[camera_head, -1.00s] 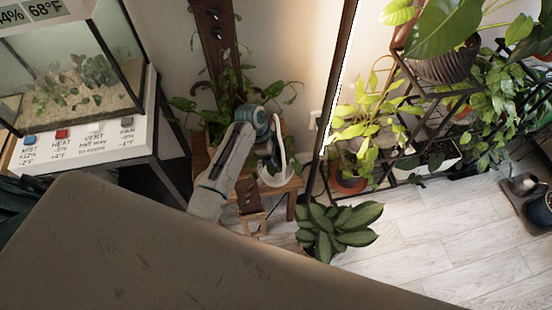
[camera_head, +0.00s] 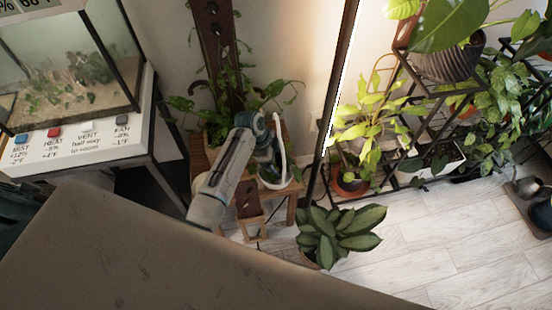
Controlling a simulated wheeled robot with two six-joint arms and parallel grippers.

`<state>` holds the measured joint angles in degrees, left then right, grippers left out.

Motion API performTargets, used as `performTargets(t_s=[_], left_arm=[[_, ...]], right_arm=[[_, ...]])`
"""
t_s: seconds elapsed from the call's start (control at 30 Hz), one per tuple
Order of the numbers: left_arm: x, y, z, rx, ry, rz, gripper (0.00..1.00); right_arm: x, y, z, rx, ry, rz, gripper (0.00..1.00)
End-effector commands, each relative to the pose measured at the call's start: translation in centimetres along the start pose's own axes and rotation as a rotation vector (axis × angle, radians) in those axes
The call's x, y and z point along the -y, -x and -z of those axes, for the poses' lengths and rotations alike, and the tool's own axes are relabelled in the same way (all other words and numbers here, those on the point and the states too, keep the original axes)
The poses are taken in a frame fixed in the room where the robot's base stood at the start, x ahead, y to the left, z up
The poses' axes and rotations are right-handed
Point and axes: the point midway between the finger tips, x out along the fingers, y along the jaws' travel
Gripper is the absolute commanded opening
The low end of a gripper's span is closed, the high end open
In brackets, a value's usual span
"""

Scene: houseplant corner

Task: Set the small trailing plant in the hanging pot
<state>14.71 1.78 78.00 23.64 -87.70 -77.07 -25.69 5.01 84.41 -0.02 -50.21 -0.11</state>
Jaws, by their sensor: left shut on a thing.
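My left arm reaches in from below to the wooden bench, and its gripper (camera_head: 268,143) is by the foot of the wooden post. Its fingers are mostly hidden behind my wrist. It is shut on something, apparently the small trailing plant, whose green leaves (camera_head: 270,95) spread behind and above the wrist. Where that plant's foliage ends and other leaves begin is hard to tell. More trailing leaves and a pale pot (camera_head: 214,136) show left of the wrist; I cannot tell if this is the hanging pot. My right gripper is not in view.
A wooden post (camera_head: 214,50) with dark hooks stands behind the bench (camera_head: 291,198). A glass tank (camera_head: 70,65) stands left. A broad-leaved plant (camera_head: 335,235) is on the floor; a dark plant rack (camera_head: 425,105) fills the right. The pale floor (camera_head: 450,250) at lower right is clear.

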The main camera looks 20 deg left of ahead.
Motion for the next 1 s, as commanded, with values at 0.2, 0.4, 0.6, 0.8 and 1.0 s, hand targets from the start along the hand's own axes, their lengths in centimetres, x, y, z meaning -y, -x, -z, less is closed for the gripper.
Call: performTargets(t_s=[0.2, 0.4, 0.6, 0.8, 1.0], left_arm=[[0.0, -0.6, -0.2, -0.001, -0.001, 0.000, 0.50], [0.0, -0.8, -0.3, 0.000, -0.001, 0.000, 0.87], [0.0, -0.8, -0.3, 0.000, 0.000, 0.000, 1.00], [0.0, -0.1, 0.0, -0.001, -0.001, 0.002, 1.00], [0.1, 3.3, 0.1, 0.000, -0.002, 0.004, 1.00]], right_arm=[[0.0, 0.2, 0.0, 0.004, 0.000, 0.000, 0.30], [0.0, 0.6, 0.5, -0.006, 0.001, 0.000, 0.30], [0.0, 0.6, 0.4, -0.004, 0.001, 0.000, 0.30], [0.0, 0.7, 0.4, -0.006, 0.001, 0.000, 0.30], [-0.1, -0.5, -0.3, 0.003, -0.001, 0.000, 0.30]])
